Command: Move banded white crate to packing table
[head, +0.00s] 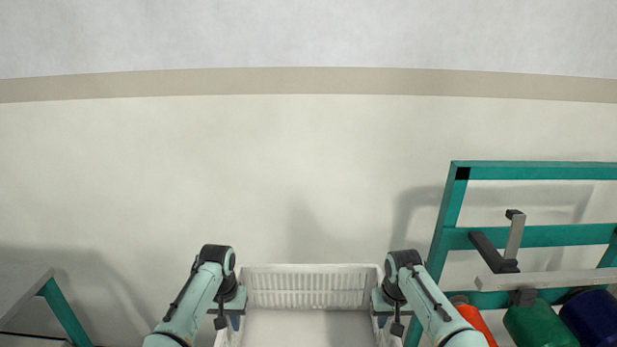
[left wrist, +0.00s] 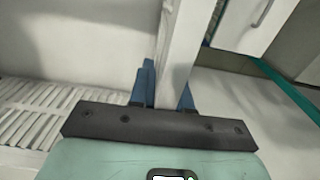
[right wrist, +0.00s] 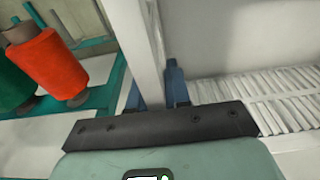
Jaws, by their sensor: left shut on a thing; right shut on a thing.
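The white crate (head: 312,287) is at the bottom middle of the head view, between my two arms. Its far wall is slatted and its inside looks empty where I can see it; the near part is cut off, and no band shows. My left gripper (head: 232,318) is shut on the crate's left wall; in the left wrist view its blue fingers (left wrist: 168,95) stand on both sides of the white wall. My right gripper (head: 387,315) is shut on the right wall, with its blue fingers (right wrist: 157,95) around it. I cannot make out the packing table for sure.
A teal rack (head: 447,225) stands close on the right, with red (head: 477,322), green (head: 540,325) and blue (head: 592,318) spools. A grey-topped table with a teal leg (head: 62,308) is at the lower left. A plain wall (head: 300,170) lies ahead.

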